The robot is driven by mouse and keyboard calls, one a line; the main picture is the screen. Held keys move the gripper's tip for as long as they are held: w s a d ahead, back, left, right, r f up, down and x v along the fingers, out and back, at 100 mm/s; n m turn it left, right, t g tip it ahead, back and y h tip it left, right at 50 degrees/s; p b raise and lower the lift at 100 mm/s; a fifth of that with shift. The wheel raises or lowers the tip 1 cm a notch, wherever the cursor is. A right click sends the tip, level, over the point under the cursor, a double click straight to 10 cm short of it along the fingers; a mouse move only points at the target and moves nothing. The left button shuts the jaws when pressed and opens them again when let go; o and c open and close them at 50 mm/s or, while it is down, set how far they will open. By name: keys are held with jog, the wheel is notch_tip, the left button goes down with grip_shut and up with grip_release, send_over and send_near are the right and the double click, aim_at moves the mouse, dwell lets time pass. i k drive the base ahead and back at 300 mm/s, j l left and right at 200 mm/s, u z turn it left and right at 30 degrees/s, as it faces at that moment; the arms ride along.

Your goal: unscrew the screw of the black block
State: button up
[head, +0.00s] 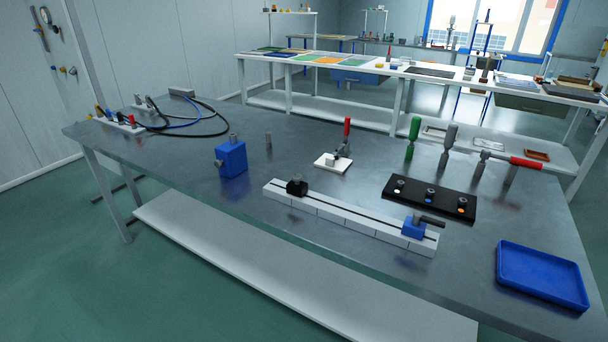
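A small black block (297,188) sits on the left part of a long white rail (345,217) on the grey table. A small darker shape on top of the block may be its screw, but it is too small to make out clearly. A blue block (413,228) with a black lever (432,221) sits near the right end of the same rail. My gripper is not in view.
A black plate (415,204) with several knobs lies behind the rail. A blue box (231,159), a white base with a red-handled clamp (333,161), upright tools (412,138) and a blue tray (541,275) stand around. Table (330,270) in front of the rail is clear.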

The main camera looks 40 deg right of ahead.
aim_at(298, 177)
jog(key=i+l, duration=0.1)
jog(key=i, duration=0.4)
jog(key=i+l+u, duration=0.1)
jog(key=i, duration=0.35)
